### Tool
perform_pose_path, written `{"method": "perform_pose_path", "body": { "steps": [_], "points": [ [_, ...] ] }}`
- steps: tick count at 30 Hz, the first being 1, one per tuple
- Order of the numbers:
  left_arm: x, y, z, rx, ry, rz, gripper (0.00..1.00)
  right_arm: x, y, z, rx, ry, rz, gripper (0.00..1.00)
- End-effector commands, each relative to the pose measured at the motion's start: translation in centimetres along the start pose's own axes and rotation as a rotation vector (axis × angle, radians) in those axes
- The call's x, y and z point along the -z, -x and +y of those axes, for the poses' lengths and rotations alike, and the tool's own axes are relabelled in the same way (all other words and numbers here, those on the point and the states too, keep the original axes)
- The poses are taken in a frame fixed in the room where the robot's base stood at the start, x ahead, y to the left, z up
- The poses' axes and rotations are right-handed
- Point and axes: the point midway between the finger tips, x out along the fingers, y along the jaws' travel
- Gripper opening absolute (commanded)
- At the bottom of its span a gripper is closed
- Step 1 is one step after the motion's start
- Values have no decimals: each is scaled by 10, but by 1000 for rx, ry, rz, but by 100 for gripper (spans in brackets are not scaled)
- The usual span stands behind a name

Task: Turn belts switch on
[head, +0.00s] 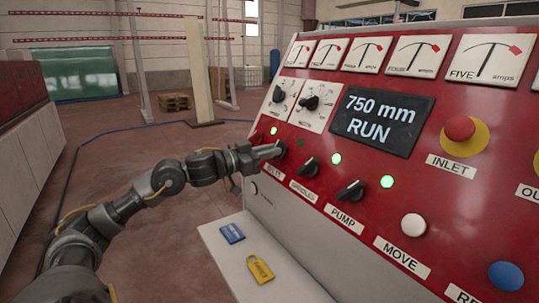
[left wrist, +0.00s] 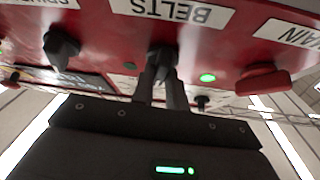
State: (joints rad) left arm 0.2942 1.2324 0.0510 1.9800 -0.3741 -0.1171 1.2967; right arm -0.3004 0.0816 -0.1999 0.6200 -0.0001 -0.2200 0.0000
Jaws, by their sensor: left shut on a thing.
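The belts switch (left wrist: 160,57) is a black rotary knob on the red panel, above the white BELTS label in the head view. My left gripper (head: 273,151) is shut on this knob; in the left wrist view its two fingers (left wrist: 162,92) stand against both sides of it. The fingers hide much of the knob in the head view, so its angle is hard to tell. The small lamp (head: 300,142) to its right is dark green and unlit. A lit green lamp (head: 273,131) is to its upper left. My right gripper is in neither view.
The spindles knob (head: 308,167) and pump knob (head: 350,191) sit to the right, each with a lit green lamp. A display (head: 380,119) reads 750 mm RUN. A red inlet button (head: 460,128) is farther right.

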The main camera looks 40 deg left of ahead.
Motion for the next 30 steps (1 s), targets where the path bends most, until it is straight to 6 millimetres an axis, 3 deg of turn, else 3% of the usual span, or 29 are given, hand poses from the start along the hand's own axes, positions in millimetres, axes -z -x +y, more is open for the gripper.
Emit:
{"method": "perform_pose_path", "body": {
  "steps": [15,30],
  "points": [
    [2,0,-4,-187,-290,-1,0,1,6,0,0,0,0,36],
    [1,-1,-4,-228,-351,-2,0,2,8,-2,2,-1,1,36]
  ]
}}
